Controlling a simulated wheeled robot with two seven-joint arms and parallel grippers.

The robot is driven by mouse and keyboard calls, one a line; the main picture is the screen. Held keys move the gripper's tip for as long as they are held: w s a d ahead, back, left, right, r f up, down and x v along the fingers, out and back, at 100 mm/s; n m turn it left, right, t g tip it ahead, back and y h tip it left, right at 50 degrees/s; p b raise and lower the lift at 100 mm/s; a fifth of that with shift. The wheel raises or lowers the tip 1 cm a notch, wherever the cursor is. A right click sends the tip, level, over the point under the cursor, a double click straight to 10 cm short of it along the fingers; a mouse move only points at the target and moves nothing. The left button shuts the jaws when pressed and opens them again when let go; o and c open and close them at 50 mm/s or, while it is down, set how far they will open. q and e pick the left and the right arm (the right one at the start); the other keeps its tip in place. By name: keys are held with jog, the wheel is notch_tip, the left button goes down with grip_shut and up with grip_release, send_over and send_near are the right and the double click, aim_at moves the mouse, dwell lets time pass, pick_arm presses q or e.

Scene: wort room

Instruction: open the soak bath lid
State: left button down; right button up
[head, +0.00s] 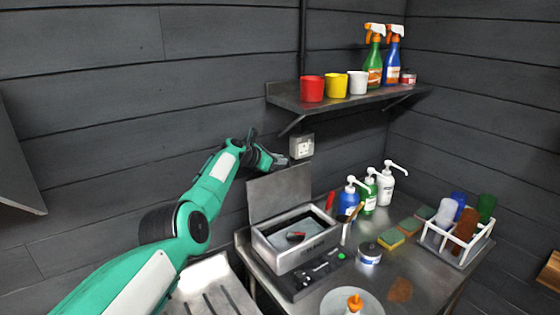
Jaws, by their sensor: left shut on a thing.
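The soak bath (303,257) is a grey metal box on the steel counter. Its lid (280,192) is a flat grey plate that stands raised, near upright, along the back edge of the bath. The bath's inside is exposed, and a small dark and red item (295,237) shows in it. My left gripper (283,160) is at the top edge of the lid, shut on it; the exact grip is small and partly hidden. My right gripper is not in view.
Pump bottles (368,193), sponges (391,238), a round tin (369,253) and a white rack of coloured rolls (457,243) stand right of the bath. A plate (335,302) is in front. A shelf (350,103) with cups and spray bottles hangs above. A socket (302,146) is close behind the gripper.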

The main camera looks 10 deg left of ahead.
pick_arm(q)
jog(key=shift+s+d+f, duration=0.1)
jog(key=shift+d+f, duration=0.05)
jog(key=shift+f, duration=0.2)
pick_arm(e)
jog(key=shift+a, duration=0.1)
pick_arm(q)
jog(key=c, duration=1.5)
grip_release()
jog(key=shift+d, duration=0.15)
jog(key=shift+w, duration=0.2)
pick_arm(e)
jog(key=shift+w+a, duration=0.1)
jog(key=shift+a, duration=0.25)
pick_arm(q)
jog(key=shift+r, duration=0.1)
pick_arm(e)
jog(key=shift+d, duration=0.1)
